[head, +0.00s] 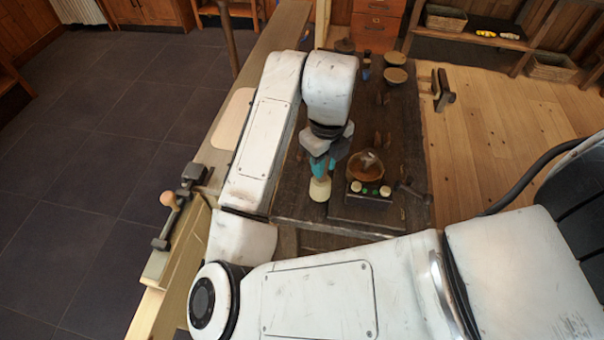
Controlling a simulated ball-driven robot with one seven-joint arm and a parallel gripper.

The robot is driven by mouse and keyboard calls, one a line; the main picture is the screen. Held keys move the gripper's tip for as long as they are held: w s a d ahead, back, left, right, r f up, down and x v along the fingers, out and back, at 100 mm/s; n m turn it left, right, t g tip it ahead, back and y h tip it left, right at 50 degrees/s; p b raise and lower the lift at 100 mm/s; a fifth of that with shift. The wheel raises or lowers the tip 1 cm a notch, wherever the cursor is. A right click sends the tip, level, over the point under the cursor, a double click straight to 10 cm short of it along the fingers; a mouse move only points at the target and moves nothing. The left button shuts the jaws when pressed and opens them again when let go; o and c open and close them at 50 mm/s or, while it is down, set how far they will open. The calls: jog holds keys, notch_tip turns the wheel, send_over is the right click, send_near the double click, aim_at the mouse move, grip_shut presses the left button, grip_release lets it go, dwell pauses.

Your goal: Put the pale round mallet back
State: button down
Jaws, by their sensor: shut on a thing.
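My gripper (320,168) points down over the dark workbench top, left of a small scale. Its teal fingers are shut on the pale round mallet (319,190), whose cream end shows just below them. The upper part of the mallet is hidden by the fingers. I cannot tell whether its lower end touches the bench top. Two tan round-topped pieces stand at the far right of the bench, one nearer (396,75) and one farther (395,58).
Dark tools and small pieces lie along the bench (345,211). A vise with a wooden knob (168,199) is at left, another clamp (442,90) at right. My arm hides much of the near side.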

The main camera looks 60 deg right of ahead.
jog(key=w+f+p, duration=0.1)
jog(key=w+f, duration=0.4)
jog(key=f, duration=0.4)
jog(key=shift+d+p, duration=0.3)
jog(key=shift+d, duration=0.05)
jog(key=shift+f, duration=0.1)
jog(key=shift+f, duration=0.15)
jog(key=c, duration=1)
grip_release()
jog(key=shift+o, duration=0.2)
notch_tip(320, 180, up, 12)
jog(key=b, duration=0.1)
jog(key=shift+r+b, duration=0.25)
jog(key=shift+b, duration=0.1)
